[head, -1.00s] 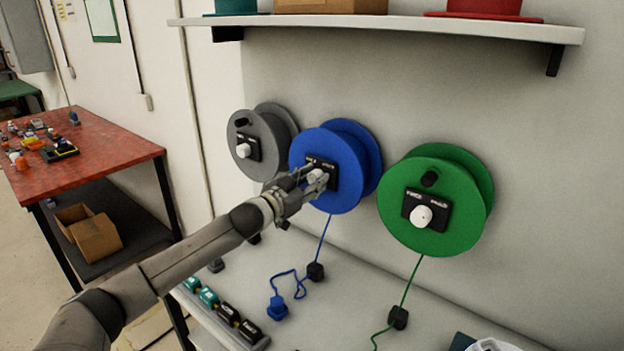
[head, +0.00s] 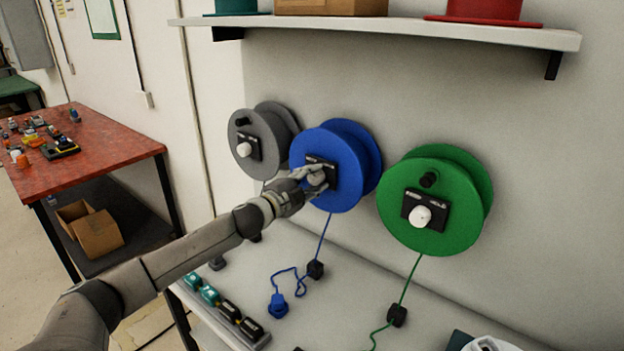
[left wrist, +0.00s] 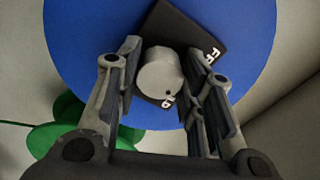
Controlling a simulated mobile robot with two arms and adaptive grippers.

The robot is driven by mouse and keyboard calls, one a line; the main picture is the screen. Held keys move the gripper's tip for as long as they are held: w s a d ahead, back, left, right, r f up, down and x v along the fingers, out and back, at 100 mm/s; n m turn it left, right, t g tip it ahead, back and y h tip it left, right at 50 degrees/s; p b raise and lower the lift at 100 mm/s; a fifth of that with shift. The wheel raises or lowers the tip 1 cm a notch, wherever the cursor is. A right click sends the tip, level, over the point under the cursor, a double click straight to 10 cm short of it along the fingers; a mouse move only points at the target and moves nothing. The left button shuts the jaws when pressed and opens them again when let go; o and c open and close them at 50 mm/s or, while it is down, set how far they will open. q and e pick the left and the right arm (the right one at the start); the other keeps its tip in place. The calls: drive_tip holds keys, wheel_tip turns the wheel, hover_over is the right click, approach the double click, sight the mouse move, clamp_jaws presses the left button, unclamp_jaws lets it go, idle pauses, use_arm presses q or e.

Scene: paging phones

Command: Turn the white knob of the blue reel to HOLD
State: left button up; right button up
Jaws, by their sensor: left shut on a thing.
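The blue reel (head: 340,145) is mounted on the wall between a grey and a green reel. It carries a black label plate (head: 311,159) with white lettering, too small to read in the head view. My left gripper (head: 318,178) is at the front of this plate. In the left wrist view, the white knob (left wrist: 160,76) sits between the fingers of the left gripper (left wrist: 165,80), which is shut on it. A small dark dot shows on the knob's edge. The fingers partly hide the plate (left wrist: 180,35). I do not see my right gripper.
The green reel (head: 425,235) with its own white knob is close on the right, and the grey reel (head: 245,170) close on the left. A shelf (head: 400,32) runs above. A blue cord and plug (head: 278,305) lie on the ledge below.

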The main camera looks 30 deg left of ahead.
use_arm(q)
drive_tip(key=shift+m, duration=2.2)
drive_tip(key=o, duration=1)
drive_tip(key=shift+s, duration=0.1)
drive_tip(key=shift+s+f, duration=0.15)
drive_tip(key=shift+s, duration=0.4)
drive_tip(key=shift+s+a, duration=0.15)
drive_tip(key=shift+s, duration=1.65)
drive_tip(key=shift+s+a, duration=0.15)
drive_tip(key=shift+s, duration=1.6)
drive_tip(key=shift+s+a, duration=0.15)
drive_tip(key=shift+s, duration=1.65)
